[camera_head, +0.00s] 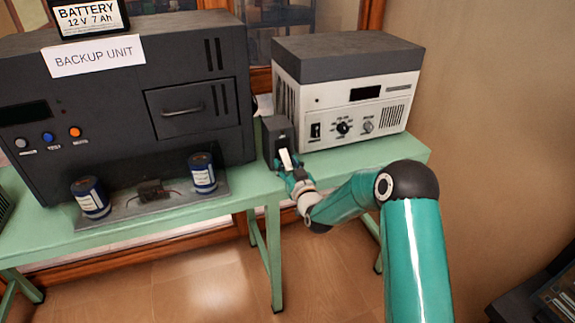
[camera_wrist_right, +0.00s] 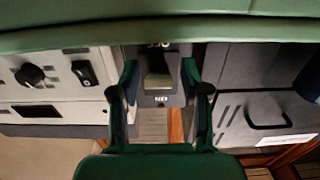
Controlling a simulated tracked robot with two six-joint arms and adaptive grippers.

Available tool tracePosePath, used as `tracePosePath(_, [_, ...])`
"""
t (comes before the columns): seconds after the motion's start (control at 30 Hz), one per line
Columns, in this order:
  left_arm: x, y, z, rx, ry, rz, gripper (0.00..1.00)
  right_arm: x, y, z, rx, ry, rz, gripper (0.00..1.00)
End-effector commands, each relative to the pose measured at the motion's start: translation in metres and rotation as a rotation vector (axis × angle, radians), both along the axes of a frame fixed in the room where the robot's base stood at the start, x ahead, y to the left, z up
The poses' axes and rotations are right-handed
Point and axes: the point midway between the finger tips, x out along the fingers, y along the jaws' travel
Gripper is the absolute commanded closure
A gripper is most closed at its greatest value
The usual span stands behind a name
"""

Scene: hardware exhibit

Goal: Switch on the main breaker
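The main breaker is a small dark box (camera_head: 273,131) on the green table, between the backup unit and the white-fronted unit. Its pale lever (camera_head: 285,160) sticks out of the front. My right gripper (camera_head: 293,175) is at the breaker's front, close to the lever. In the right wrist view, which looks upside down, the fingers (camera_wrist_right: 160,88) stand apart, one on each side of the lever (camera_wrist_right: 157,82), with the dark breaker face behind. I cannot tell whether a finger touches the lever. My left gripper is not in view.
The dark backup unit (camera_head: 120,95) stands close on the left, with two blue cylinders (camera_head: 91,197) (camera_head: 203,173) on a tray (camera_head: 150,208) before it. The white-fronted unit (camera_head: 345,110) stands close on the right. The green table's (camera_head: 330,160) front edge lies under my right arm.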

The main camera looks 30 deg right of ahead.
Motion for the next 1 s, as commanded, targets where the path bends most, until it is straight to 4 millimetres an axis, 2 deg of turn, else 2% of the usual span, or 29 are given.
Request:
tracePosePath(0.03, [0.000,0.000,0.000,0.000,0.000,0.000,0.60,0.000,0.000,0.000,0.000,0.000,0.000,0.67])
tracePosePath(0.23, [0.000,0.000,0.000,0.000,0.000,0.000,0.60,0.000,0.000,0.000,0.000,0.000,0.000,1.00])
tracePosePath(0.67, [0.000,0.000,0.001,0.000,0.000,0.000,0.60,0.000,0.000,0.001,0.001,0.009,0.001,1.00])
tracePosePath(1.0, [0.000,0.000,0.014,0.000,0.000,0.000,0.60,0.000,-0.004,0.010,0.025,0.113,-0.006,1.00])
